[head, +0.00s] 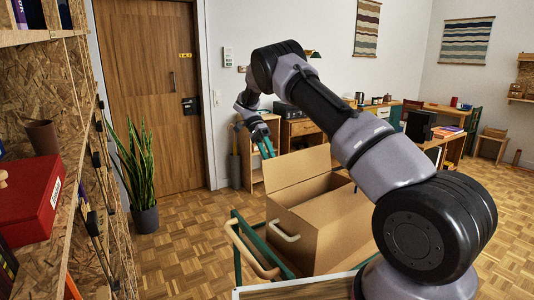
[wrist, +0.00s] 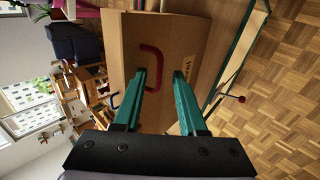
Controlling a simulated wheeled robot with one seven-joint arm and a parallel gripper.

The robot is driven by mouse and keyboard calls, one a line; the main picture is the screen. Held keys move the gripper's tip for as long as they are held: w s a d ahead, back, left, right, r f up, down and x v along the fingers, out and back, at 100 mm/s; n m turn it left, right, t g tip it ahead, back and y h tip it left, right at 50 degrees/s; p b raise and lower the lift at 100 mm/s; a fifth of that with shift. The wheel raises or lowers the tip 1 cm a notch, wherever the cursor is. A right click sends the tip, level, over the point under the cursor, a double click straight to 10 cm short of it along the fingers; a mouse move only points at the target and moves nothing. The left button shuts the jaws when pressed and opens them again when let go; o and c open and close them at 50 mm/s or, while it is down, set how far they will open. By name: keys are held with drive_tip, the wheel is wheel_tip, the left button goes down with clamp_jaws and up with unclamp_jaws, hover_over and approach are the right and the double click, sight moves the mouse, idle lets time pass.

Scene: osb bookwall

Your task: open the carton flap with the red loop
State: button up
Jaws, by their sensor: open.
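The open carton (head: 330,235) stands in front of me, with one brown flap (head: 297,168) raised at its far left side. In the wrist view a red loop (wrist: 157,52) is fixed on a brown cardboard panel (wrist: 190,32). The red loop is not visible in the head view. My gripper (wrist: 160,76) is open and empty, its two green fingers pointing at the panel on either side of the loop's lower part. I cannot tell whether they touch it. In the head view my gripper (head: 267,148) is above and behind the raised flap.
A pale loop (head: 285,233) is on the carton's near side. The carton sits on a cart with a green frame (head: 238,265). A plant (head: 142,180) and shelves stand left; parquet floor lies open between.

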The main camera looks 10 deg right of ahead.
drive_tip(key=v, duration=0.6)
drive_tip(key=shift+w+r, duration=0.1)
drive_tip(key=shift+w, duration=0.05)
